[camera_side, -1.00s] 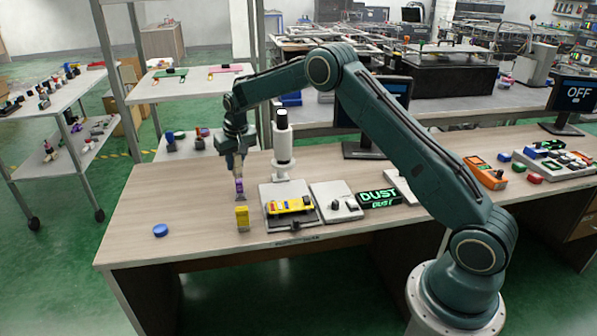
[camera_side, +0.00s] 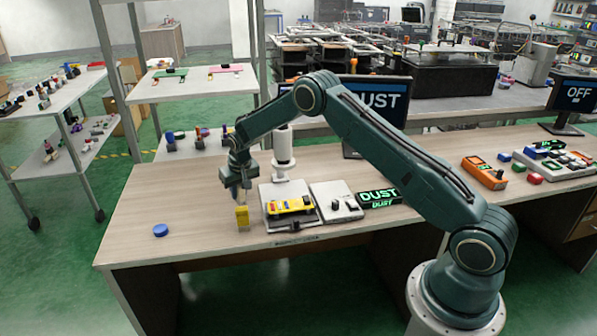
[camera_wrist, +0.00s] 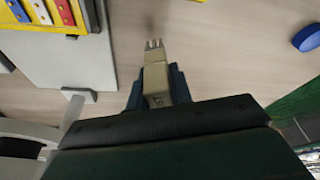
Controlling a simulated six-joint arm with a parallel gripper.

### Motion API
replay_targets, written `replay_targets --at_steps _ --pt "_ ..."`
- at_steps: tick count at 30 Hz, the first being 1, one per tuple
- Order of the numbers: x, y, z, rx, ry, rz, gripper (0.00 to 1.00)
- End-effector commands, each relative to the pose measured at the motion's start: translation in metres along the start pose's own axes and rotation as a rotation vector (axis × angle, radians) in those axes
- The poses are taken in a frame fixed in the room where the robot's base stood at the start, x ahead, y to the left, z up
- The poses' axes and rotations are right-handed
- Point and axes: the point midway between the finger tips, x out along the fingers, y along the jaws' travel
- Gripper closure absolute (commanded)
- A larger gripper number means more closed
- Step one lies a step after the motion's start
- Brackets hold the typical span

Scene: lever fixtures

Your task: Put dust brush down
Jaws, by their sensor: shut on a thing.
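In the wrist view a pale, narrow piece (camera_wrist: 154,72) with a short pronged tip shows between the dark jaws, over bare wood. I cannot tell whether the brush touches the table.
A yellow device (camera_side: 290,205) with coloured keys lies on a grey plate right of my gripper. A white cylinder (camera_side: 283,150) stands behind it. A blue disc (camera_side: 160,230) lies to the left, with clear table around it. A monitor (camera_side: 380,101) reads DUST.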

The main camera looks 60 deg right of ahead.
Motion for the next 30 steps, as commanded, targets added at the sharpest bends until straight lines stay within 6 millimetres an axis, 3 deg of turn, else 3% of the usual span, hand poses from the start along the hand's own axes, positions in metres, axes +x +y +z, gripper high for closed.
replay_targets --at_steps 7,21,22,25,30 --pt "0.025 0.000 0.007 0.000 0.000 0.000 1.00" --pt "0.030 0.000 0.008 0.000 0.000 0.000 1.00" --pt "0.030 0.000 0.009 0.000 0.000 0.000 0.77" --pt "0.030 0.000 0.008 0.000 0.000 0.000 0.57" --pt "0.030 0.000 0.008 0.000 0.000 0.000 0.57"
